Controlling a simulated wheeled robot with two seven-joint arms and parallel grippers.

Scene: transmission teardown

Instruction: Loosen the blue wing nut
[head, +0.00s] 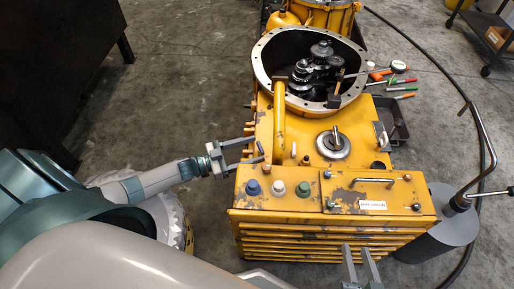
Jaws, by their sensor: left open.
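A small blue piece (253,187), seemingly the blue wing nut, stands on the left of the yellow machine's front top panel (300,204). Its wings are too small to make out. A white piece (279,188) and a green piece (303,189) stand in a row to its right. My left gripper (259,150) is open and empty, with its fingers pointing right, beyond the blue piece and apart from it. My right gripper (357,247) shows two spaced fingers at the bottom, in front of the machine's ribbed side, with nothing seen between them.
A curved yellow pipe (279,120) rises just right of my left gripper. Behind it is a round open housing (262,72) with gears. A grey cylinder with a crank (440,228) stands at the right. Several tools (398,80) lie near a dark tray (398,128).

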